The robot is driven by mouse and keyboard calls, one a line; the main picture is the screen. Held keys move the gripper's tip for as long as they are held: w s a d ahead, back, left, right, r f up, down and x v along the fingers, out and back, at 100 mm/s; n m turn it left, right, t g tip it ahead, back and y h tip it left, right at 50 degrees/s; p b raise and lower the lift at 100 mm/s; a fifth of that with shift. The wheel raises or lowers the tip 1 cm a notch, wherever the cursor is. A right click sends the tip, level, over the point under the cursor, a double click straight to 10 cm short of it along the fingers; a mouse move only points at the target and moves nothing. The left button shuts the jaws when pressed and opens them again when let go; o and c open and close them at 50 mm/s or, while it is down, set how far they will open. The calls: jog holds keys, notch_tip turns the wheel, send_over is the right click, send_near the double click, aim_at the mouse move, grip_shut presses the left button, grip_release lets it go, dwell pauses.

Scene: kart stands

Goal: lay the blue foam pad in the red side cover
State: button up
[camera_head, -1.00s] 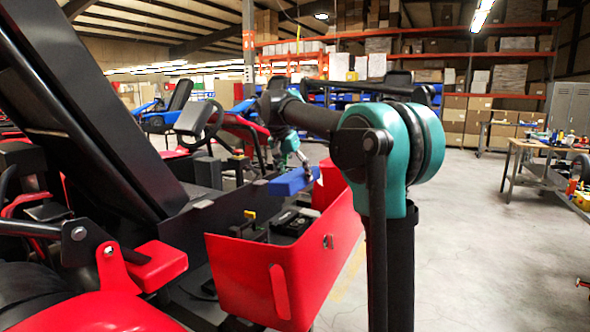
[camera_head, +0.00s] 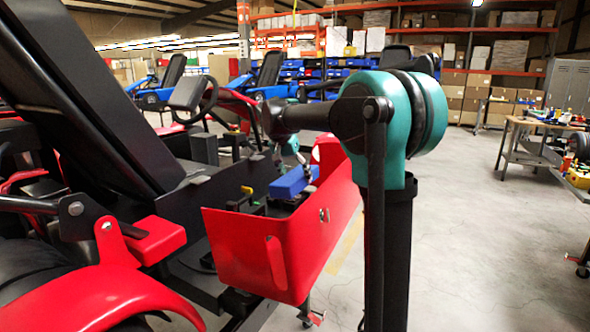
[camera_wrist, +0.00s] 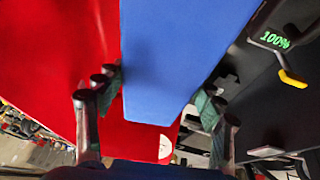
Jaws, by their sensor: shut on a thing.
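The blue foam pad (camera_head: 292,181) is held in my gripper, low at the far end of the red side cover (camera_head: 262,236). In the wrist view the pad (camera_wrist: 185,60) runs up between the two fingers of my gripper (camera_wrist: 160,92), which is shut on it. The red wall of the cover (camera_wrist: 60,50) lies along the pad's left side there. In the head view the cover's near wall hides what is under the pad, so I cannot tell whether it touches the bottom.
In the wrist view a black box with a green "100%" display (camera_wrist: 275,40) and a yellow lever (camera_wrist: 292,78) lie right of the pad. The black kart seat (camera_head: 90,100) stands left. Open floor (camera_head: 470,230) is at right, with a workbench (camera_head: 535,140) beyond.

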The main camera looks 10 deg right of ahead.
jog(key=shift+s+d+f, duration=0.2)
jog(key=shift+d+f, duration=0.05)
jog(key=shift+f, duration=2.2)
jog(key=shift+s+d+f, duration=0.25)
jog(key=shift+d+f, duration=0.05)
jog(key=shift+f, duration=2.15)
jog(key=shift+s+d+f, duration=0.2)
jog(key=shift+d+f, duration=0.05)
jog(key=shift+f, duration=2.2)
jog(key=o, duration=1.1)
jog(key=v, duration=1.2)
jog(key=shift+d, duration=0.1)
jog(key=shift+r, duration=0.15)
